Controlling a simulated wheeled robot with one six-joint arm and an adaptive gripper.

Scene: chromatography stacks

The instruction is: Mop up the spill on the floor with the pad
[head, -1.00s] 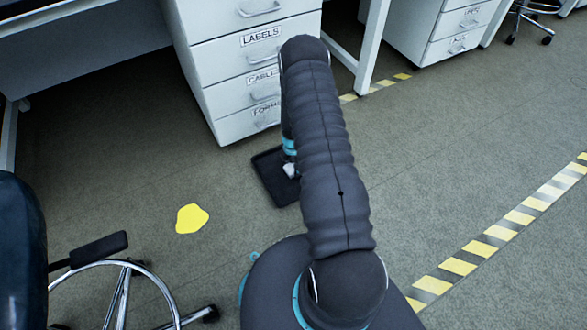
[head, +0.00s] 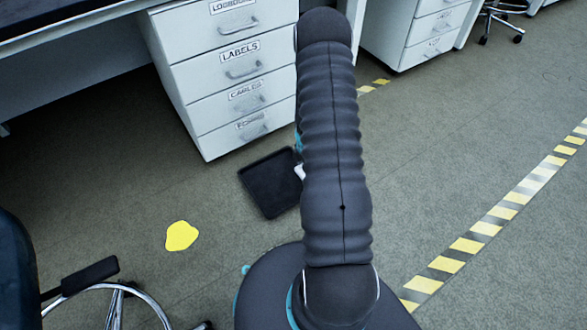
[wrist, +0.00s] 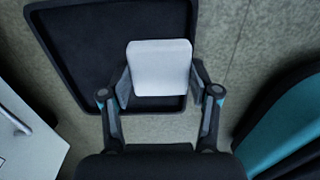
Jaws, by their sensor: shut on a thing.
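The spill (head: 181,236) is a flat yellow patch on the grey floor, left of my arm in the head view. My gripper (wrist: 160,82) is shut on the pad (wrist: 160,60), a white rounded square between its two fingers in the wrist view. The pad is in front of a dark tray (wrist: 72,45) from that camera; I cannot tell the gap between them. In the head view my arm hides most of the gripper, and only a white sliver of the pad (head: 299,171) shows beside the tray (head: 263,203). The pad is apart from the spill.
A white drawer cabinet (head: 220,80) with labelled drawers stands behind the tray. A chair with a chrome base (head: 105,287) is at the lower left, near the spill. Yellow-and-black floor tape (head: 485,230) runs along the right. Open floor lies between the tray and the spill.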

